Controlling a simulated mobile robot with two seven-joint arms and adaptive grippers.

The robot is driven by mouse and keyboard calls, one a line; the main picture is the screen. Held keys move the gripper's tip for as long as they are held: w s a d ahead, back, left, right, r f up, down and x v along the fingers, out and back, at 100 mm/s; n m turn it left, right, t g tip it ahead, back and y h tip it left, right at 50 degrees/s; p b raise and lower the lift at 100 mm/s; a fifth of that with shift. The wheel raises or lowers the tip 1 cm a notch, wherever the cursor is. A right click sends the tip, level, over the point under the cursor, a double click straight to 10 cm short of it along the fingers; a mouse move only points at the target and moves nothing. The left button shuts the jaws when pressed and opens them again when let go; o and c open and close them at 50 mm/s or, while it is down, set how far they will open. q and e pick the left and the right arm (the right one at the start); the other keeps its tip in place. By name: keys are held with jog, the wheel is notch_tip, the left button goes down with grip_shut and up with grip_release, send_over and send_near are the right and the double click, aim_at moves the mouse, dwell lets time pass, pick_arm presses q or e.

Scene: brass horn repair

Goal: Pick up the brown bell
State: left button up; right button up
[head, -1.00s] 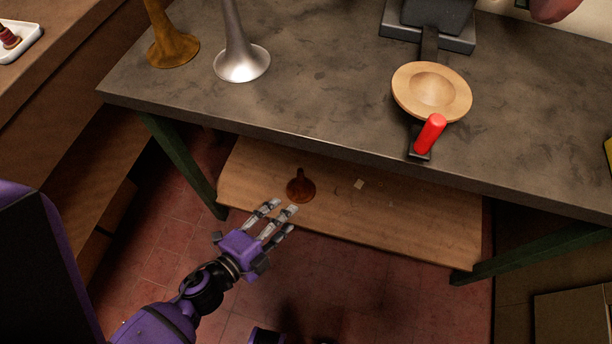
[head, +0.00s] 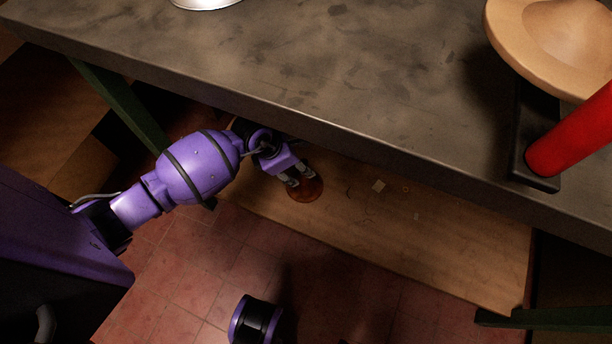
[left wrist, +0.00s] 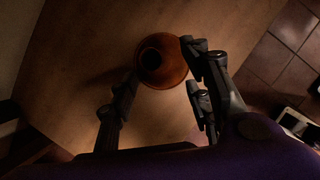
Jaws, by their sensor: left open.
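The brown bell (head: 306,190) stands on the low wooden shelf under the bench, partly covered by my left gripper in the head view. My left gripper (head: 299,180) reaches down under the bench edge, right at the bell. In the left wrist view the bell (left wrist: 163,62) is seen from above, with a dark round opening at its top. My left gripper (left wrist: 160,70) is open there, one finger to the left of the bell and the others close along its right side. I cannot tell whether the right fingers touch it. My right gripper is not clearly seen.
The dark bench top (head: 330,70) overhangs the wooden shelf (head: 440,230), close above my left arm. A green leg (head: 120,100) stands at the left. A wooden dish (head: 555,45) and a red handle (head: 575,135) are at right. Small scraps (head: 379,186) lie on the shelf.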

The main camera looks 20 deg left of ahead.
pick_arm(q)
jog(key=b+x, duration=0.1)
jog(key=x, duration=0.1)
jog(key=b+x, duration=0.1)
jog(key=x, duration=0.1)
jog(key=shift+w+a+f, duration=0.1)
jog(key=shift+w+f, duration=0.4)
jog(key=shift+f, duration=0.15)
pick_arm(e)
jog(key=f, duration=0.1)
jog(key=s+f, duration=0.1)
jog(key=f, duration=0.1)
pick_arm(q)
jog(key=shift+r, duration=0.1)
jog(key=shift+c, duration=0.4)
grip_shut()
